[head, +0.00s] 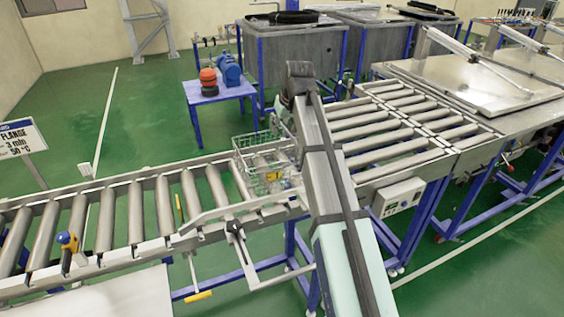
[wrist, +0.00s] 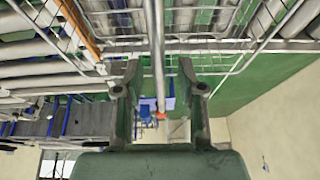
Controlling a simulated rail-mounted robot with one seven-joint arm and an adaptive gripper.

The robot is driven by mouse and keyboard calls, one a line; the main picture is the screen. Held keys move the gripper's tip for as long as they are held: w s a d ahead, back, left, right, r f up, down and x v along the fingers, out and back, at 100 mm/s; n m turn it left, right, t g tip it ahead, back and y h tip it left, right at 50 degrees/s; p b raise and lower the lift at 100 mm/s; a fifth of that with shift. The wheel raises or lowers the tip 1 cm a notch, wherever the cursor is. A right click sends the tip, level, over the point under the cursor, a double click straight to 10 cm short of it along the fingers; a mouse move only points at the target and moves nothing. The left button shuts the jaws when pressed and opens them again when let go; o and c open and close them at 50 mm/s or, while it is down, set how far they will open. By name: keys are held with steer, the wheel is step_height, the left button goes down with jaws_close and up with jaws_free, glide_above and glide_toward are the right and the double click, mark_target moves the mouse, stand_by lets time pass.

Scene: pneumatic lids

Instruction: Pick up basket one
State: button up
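A wire basket (head: 245,168), the only one I can make out, sits on the roller conveyor beside my arm in the head view. Its label is not readable, so I cannot tell if it is basket one. Something pale and a small yellow patch show inside it. In the wrist view, the basket's wire mesh (wrist: 265,38) fills the upper part. My gripper (wrist: 160,75) has its two fingers spread wide. A thin metal bar (wrist: 158,45) of the basket runs between them, apart from both. In the head view my gripper is mostly hidden behind my arm.
The roller conveyor (head: 135,215) runs left, with a guide rail (head: 235,208) along its front. More rollers (head: 385,135) lead right to a steel lid (head: 470,85). A blue table (head: 220,90) with red and blue equipment stands behind. A control box (head: 398,197) hangs on the right conveyor.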

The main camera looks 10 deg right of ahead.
steer(key=shift+f, duration=0.25)
stand_by(0.4)
steer(key=shift+r, duration=0.1)
jaws_close()
